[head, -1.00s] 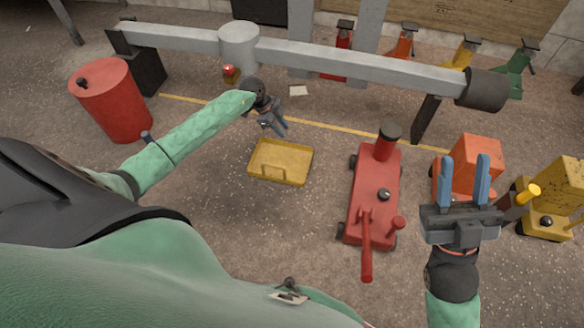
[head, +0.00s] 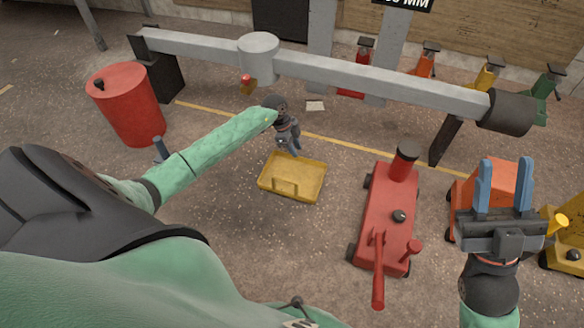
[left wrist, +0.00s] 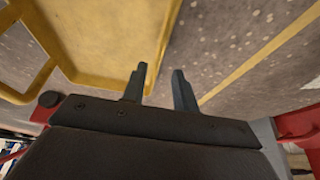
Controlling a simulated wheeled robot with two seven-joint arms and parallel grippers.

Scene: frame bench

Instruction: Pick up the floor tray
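The yellow floor tray (head: 290,188) lies on the floor near the middle of the head view, with a handle loop on its near side. Its wall also fills the upper left of the left wrist view (left wrist: 100,40). My left gripper (head: 296,152) is at the tray's far edge, pointing down. In the left wrist view its fingers (left wrist: 160,85) are apart, one over the tray's edge and the other over bare floor. I cannot tell whether they touch the rim. My right gripper (head: 505,185) is open and empty, its blue fingers apart, well right of the tray.
A red jack (head: 388,215) stands right of the tray. A grey beam (head: 380,80) crosses behind it. A red drum (head: 128,105) stands at the left. An orange unit (head: 490,185) is behind my right gripper. Floor in front of the tray is clear.

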